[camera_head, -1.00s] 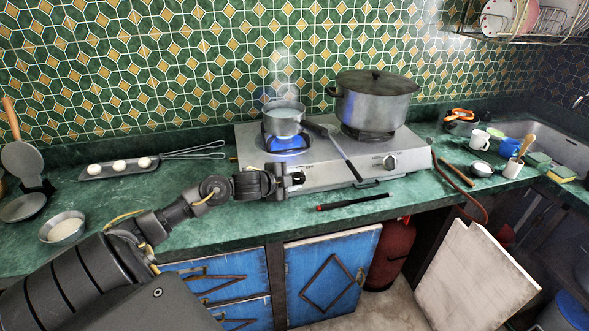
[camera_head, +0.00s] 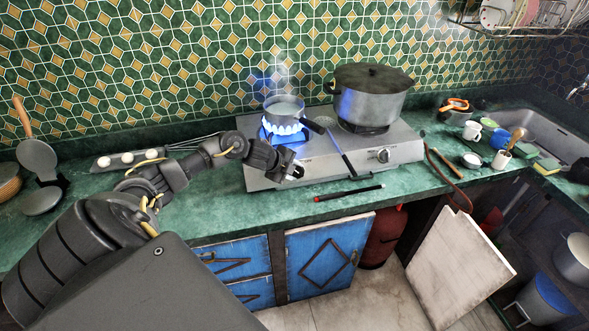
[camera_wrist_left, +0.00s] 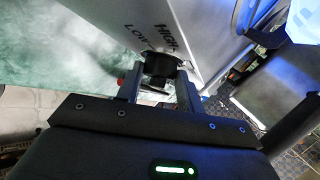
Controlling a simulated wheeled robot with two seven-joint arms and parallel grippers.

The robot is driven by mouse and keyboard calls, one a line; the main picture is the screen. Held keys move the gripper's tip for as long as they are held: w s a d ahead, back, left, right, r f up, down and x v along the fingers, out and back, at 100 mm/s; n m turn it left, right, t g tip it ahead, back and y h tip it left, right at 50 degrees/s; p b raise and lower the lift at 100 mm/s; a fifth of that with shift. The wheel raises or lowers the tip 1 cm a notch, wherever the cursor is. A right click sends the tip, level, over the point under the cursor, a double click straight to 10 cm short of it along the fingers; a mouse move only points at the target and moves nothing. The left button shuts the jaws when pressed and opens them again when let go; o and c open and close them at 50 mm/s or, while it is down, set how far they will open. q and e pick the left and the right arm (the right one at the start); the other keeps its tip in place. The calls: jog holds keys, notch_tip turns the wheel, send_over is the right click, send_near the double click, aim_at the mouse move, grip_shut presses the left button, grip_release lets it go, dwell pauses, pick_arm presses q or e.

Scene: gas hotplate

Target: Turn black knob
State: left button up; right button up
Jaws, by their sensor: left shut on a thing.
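The black knob (camera_wrist_left: 160,64) is on the hotplate's front panel, below the printed words HIGH and LOW in the left wrist view. My left gripper (camera_wrist_left: 159,88) has one finger on each side of it and is shut on it. In the head view, my left gripper (camera_head: 298,172) is at the left part of the hotplate's (camera_head: 350,170) front and hides this knob. A bright blue-white flame (camera_head: 284,126) burns under the small pot (camera_head: 285,108) on the left burner. My right gripper is not in view.
A big lidded pot (camera_head: 372,98) stands on the right burner, above a second knob (camera_head: 383,155). A ladle (camera_head: 345,163) leans across the hotplate. A black and red stick (camera_head: 348,193) lies in front. A tray (camera_head: 128,160) with white balls is behind my left arm.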

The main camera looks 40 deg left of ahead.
pick_arm(q)
jog(key=shift+s+f, duration=0.15)
jog(key=shift+f, duration=0.05)
jog(key=o, duration=1)
jog(key=shift+r, duration=0.1)
jog(key=b+v, duration=0.1)
jog(key=v, duration=0.9)
jog(key=shift+r+b, duration=0.25)
jog(key=shift+b, duration=0.1)
jog(key=shift+s, duration=0.15)
